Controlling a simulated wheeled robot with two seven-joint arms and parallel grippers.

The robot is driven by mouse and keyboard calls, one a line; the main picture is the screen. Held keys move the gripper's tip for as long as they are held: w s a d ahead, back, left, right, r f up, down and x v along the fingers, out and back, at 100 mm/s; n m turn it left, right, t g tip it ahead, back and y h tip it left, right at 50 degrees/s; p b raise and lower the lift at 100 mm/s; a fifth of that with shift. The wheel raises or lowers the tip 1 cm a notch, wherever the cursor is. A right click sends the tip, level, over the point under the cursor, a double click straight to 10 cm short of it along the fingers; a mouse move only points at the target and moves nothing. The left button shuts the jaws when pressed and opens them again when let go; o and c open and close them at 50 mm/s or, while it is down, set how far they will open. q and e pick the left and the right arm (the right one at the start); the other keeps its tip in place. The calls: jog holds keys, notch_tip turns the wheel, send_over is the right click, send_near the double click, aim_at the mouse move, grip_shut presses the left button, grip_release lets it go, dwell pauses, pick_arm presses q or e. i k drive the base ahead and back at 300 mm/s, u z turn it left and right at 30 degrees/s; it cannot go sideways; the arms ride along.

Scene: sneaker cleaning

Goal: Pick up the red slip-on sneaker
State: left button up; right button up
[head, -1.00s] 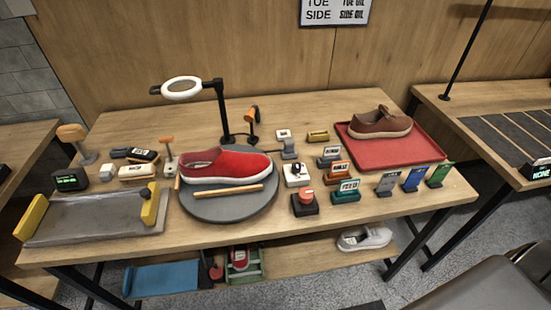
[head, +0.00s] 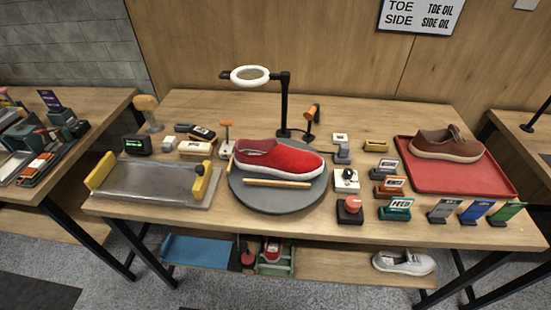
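The red slip-on sneaker (head: 286,158) rests on a round dark grey turntable (head: 250,199) near the middle of the table. It has a white sole, and its toe points right. A thin wooden stick (head: 277,184) lies in front of it on the turntable. Neither of my grippers is in the head view, and nothing touches the sneaker.
A ring lamp (head: 250,75) on a black post stands behind the turntable. A grey tray with yellow ends (head: 150,187) is at left. A brown shoe (head: 447,145) sits on a red tray (head: 482,181) at right. Small labelled blocks crowd the right front.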

aim_at(272, 157)
jog(key=k, duration=0.5)
jog(key=u, duration=1.7)
jog(key=i, duration=1.45)
jog(key=z, duration=2.15)
